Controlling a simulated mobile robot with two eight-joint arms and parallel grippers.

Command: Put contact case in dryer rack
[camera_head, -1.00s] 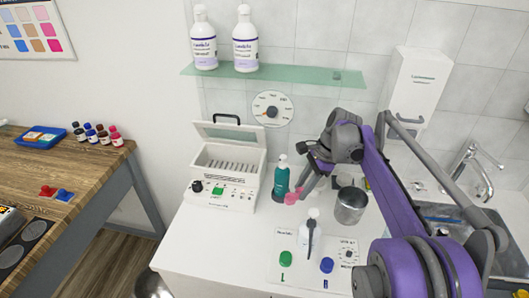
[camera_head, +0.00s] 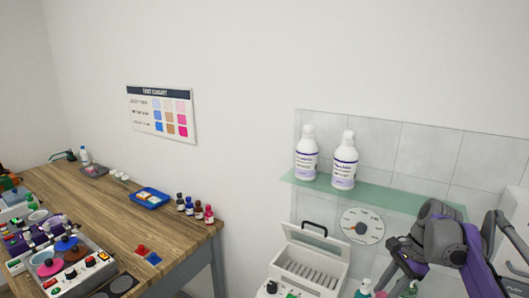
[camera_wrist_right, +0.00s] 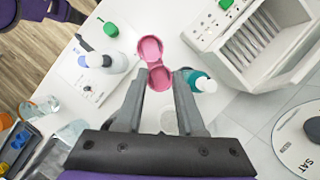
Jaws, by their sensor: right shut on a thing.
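The pink contact case (camera_wrist_right: 150,49), with two round cups, is held between the fingertips of my right gripper (camera_wrist_right: 160,76) in the right wrist view. The gripper is shut on it, above the white counter. The dryer rack (camera_wrist_right: 278,80) is a white box with a row of slots, to the right of the case and apart from it. In the head view the dryer rack (camera_head: 322,248) stands at the bottom with its lid raised, its lower part cut off. My right arm is to its right. My left gripper is not in view.
A teal bottle (camera_wrist_right: 202,82) stands close beside the right finger. A white bottle (camera_wrist_right: 98,61) and green cap (camera_wrist_right: 110,29) are to the left. A glass shelf (camera_head: 400,203) with two bottles (camera_head: 344,165) hangs above the rack. A wooden table (camera_head: 110,215) is at left.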

